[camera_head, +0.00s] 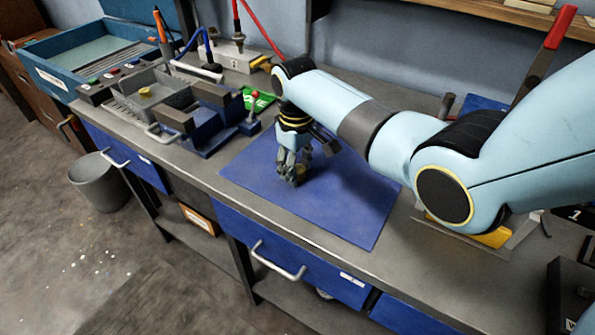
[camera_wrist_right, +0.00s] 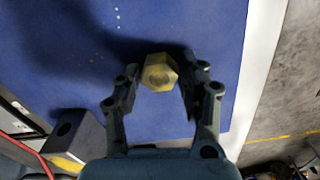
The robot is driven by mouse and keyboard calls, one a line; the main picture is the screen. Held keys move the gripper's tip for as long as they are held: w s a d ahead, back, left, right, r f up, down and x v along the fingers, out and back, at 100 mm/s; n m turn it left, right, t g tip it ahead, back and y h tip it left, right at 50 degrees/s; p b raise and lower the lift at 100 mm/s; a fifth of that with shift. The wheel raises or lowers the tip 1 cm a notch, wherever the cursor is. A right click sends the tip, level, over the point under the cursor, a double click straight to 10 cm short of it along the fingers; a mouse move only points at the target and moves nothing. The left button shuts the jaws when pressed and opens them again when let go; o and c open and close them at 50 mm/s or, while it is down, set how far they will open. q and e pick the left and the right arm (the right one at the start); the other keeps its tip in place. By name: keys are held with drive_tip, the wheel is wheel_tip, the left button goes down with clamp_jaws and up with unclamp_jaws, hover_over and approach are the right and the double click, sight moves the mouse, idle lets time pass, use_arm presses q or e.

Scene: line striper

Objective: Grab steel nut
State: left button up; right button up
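A yellowish six-sided nut (camera_wrist_right: 159,72) with a dark centre sits over the blue mat in the right wrist view, between the fingertips of my right gripper (camera_wrist_right: 160,82). The fingers stand apart on either side of it, with a small gap visible at each side. In the head view my right gripper (camera_head: 293,176) points down low over the blue mat (camera_head: 345,215). A small yellowish patch of the nut (camera_head: 301,170) shows among the fingers there, the rest hidden. My left gripper is not in view.
A grey tray (camera_head: 125,105) with a small yellow piece (camera_head: 145,92) and a blue fixture (camera_head: 205,125) stand left of the mat. The mat's front half is clear, near the bench edge.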

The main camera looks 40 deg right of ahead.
drive_tip(key=c, duration=0.7)
